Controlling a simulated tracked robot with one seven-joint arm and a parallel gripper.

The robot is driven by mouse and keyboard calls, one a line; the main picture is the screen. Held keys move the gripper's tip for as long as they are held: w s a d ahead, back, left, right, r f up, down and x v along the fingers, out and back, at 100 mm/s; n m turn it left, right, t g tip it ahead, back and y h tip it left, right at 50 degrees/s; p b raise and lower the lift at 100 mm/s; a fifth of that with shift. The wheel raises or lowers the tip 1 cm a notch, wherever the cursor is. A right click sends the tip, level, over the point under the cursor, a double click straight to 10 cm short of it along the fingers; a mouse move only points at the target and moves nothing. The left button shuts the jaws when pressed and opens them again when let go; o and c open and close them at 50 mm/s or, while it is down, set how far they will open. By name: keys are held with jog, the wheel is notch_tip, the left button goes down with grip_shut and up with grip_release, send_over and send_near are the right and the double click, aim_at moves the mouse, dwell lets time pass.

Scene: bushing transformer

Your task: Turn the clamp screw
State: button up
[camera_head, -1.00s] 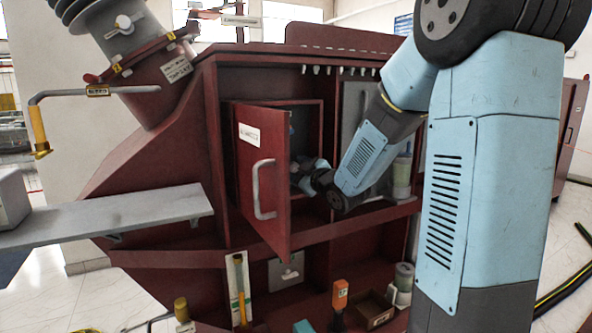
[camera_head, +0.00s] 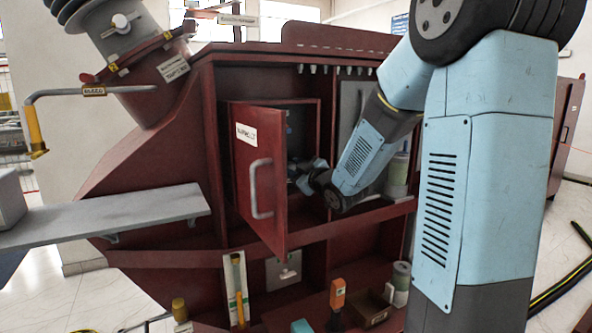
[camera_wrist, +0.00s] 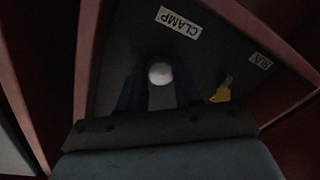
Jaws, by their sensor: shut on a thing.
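The clamp screw (camera_wrist: 160,73) shows as a pale round head on a dark panel in the wrist view, below a white label reading CLAMP (camera_wrist: 178,21). My gripper (camera_wrist: 160,90) has its two dark fingers on either side of the screw and is shut on it. In the head view my gripper (camera_head: 303,170) reaches into the red cabinet behind the open door (camera_head: 258,180). The door hides part of the cabinet's inside, and the screw cannot be made out there.
A yellow part (camera_wrist: 221,93) sits right of the screw, near a second label (camera_wrist: 260,60). The red door stands open close to my gripper's left. A grey shelf (camera_head: 110,215) juts out at the left. Below, an orange-topped item (camera_head: 337,294) and a small box (camera_head: 371,309) stand on the lower ledge.

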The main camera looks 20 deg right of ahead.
jog(key=shift+f+m, duration=0.1)
jog(key=shift+m, duration=1.2)
jog(key=o, duration=1)
jog(key=shift+o, duration=0.2)
